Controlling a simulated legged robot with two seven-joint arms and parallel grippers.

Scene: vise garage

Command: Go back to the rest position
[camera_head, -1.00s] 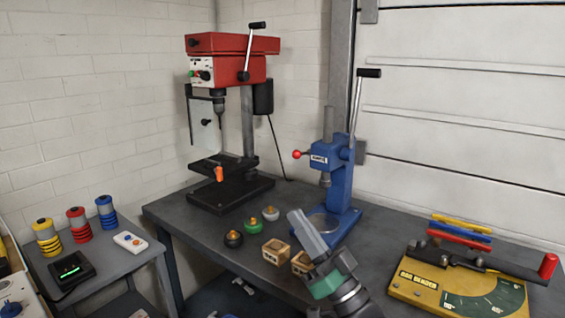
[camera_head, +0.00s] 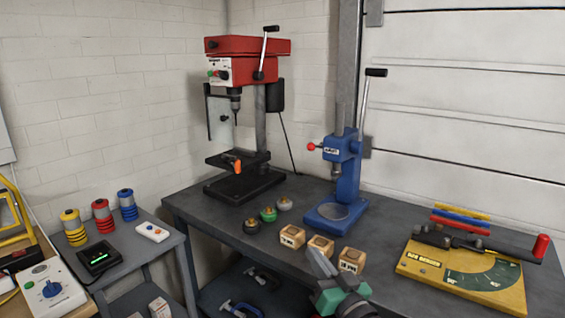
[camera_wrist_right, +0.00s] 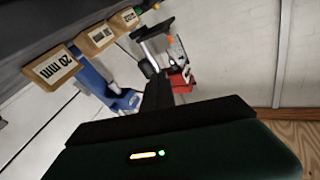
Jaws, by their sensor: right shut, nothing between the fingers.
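My right gripper (camera_head: 322,264) shows at the bottom of the head view, in front of the workbench's front edge and just below the wooden blocks. Its grey fingers are together with nothing between them. In the right wrist view the dark gripper body fills the lower part, and the blocks appear tilted at the upper left. My left gripper is not in view.
Wooden blocks (camera_head: 292,236) line the bench's front edge. Behind stand round knobs (camera_head: 268,214), a blue arbor press (camera_head: 347,185) and a red drill press (camera_head: 246,62). A yellow bar bender (camera_head: 462,278) sits right. A side table (camera_head: 165,253) holds coloured spools at left.

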